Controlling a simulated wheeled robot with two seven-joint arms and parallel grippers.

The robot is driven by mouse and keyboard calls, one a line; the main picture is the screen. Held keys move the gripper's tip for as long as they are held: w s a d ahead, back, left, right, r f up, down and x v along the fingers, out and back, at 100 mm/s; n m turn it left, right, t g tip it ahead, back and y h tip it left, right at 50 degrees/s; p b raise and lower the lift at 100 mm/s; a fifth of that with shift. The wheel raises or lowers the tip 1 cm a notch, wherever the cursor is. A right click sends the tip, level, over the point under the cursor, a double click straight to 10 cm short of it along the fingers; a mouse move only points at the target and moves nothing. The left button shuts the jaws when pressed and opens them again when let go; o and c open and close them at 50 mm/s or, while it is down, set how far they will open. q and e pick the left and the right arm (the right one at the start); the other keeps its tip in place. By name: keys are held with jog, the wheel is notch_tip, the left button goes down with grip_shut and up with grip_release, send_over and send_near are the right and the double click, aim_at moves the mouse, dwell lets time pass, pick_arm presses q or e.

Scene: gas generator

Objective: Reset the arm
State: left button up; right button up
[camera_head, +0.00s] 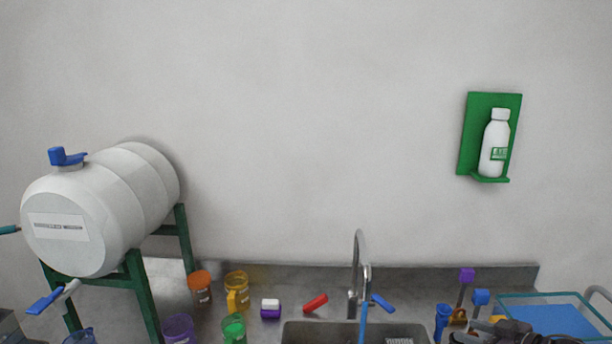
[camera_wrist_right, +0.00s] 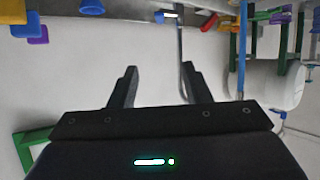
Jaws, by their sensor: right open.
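My right gripper (camera_wrist_right: 160,82) shows in the right wrist view with its two dark fingers apart and nothing between them. In the head view, a dark part of my right arm (camera_head: 505,334) shows at the bottom right, in front of the counter and left of a blue-bottomed tray (camera_head: 560,321). The fingertips are not clear there. My left gripper is not seen in either view.
A white tank (camera_head: 140,195) lies on a green stand (camera_head: 140,290) at left. A sink tap (camera_head: 357,265) stands at the back of the counter among several coloured containers. A bottle (camera_head: 494,145) hangs in a green wall holder (camera_head: 473,135). The wall between is clear.

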jog(key=s+a+f+g+h, duration=0.2)
jog(key=s+a+f+h, duration=0.35)
jog(key=a+f, duration=0.35)
jog(key=s+a+r+m+g, duration=0.25)
jog(key=s+a, duration=0.25)
jog(key=s, duration=0.6)
jog(key=s+a+r+m+g, duration=0.1)
jog(key=s+a+m+g, duration=0.2)
jog(key=s, duration=0.7)
notch_tip(320, 180, down, 34)
jog(key=s+a+n+g+b, duration=0.1)
jog(key=s+g+b, duration=0.1)
jog(key=b, duration=0.3)
pick_arm(q)
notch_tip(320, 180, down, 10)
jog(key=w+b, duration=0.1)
jog(key=b, duration=0.4)
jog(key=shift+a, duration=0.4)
pick_arm(e)
jog(key=s+d+f, duration=0.1)
jog(key=s+f, duration=0.9)
jog(key=f, duration=0.2)
jog(key=s+d+f+h, duration=0.1)
jog(key=s+d+f, duration=0.1)
jog(key=s+f, duration=0.8)
notch_tip(320, 180, down, 3)
jog(key=shift+r+g, duration=0.15)
jog(key=shift+g, duration=0.3)
